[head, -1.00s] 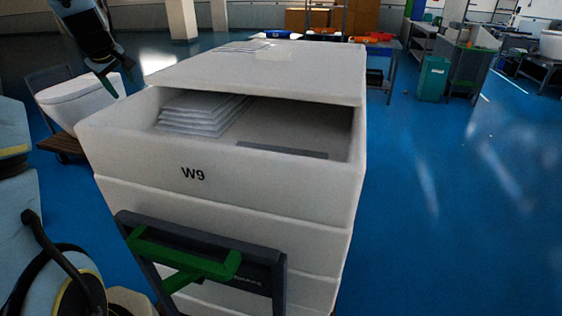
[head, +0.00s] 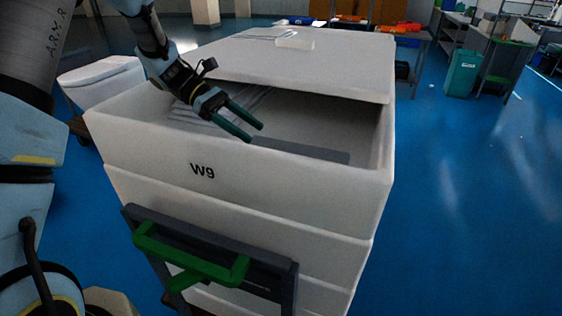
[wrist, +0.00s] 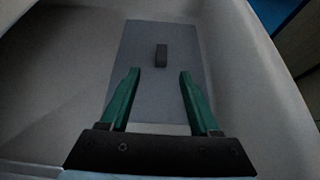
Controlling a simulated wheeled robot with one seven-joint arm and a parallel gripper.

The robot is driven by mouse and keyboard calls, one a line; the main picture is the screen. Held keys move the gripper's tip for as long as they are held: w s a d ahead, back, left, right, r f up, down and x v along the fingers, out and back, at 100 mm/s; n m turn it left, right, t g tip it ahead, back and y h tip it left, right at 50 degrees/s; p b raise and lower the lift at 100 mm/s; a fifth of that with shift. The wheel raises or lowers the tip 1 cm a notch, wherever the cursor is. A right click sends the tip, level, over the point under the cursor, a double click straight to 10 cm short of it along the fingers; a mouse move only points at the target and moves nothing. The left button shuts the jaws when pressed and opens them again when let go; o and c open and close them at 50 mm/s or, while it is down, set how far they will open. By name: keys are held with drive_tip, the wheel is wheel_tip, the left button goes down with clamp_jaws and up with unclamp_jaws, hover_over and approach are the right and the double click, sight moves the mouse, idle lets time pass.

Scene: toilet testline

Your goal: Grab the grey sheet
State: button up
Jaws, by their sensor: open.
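The grey sheet (head: 300,149) lies flat on the floor of the open top drawer marked W9. In the wrist view the grey sheet (wrist: 180,85) is a rectangle with a small dark block (wrist: 162,55) on it. My gripper (head: 256,134) is over the open drawer, to the left of the sheet in the head view. Its two green fingers are apart with nothing between them. In the wrist view my gripper (wrist: 158,80) points at the sheet, with the dark block just beyond the fingertips. The drawer's front wall hides part of the sheet in the head view.
A stack of white sheets (head: 200,112) lies in the drawer's left part, partly behind my gripper. The drawer front (head: 270,178) and the cabinet top (head: 310,62) bound the opening. A grey frame with a green handle (head: 190,262) stands in front.

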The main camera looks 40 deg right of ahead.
drive_tip(key=p+x, duration=0.2)
drive_tip(key=x, duration=0.3)
drive_tip(key=shift+s, duration=0.15)
drive_tip(key=p+x, duration=0.1)
drive_tip(key=x, duration=0.1)
drive_tip(key=p+x, duration=0.2)
drive_tip(key=shift+s+r, duration=0.1)
drive_tip(key=shift+r, duration=0.15)
drive_tip(key=shift+s+d+f, duration=0.2)
drive_tip(key=shift+s+f, duration=0.15)
drive_tip(key=shift+f, duration=0.1)
drive_tip(key=shift+c, duration=0.3)
clamp_jaws()
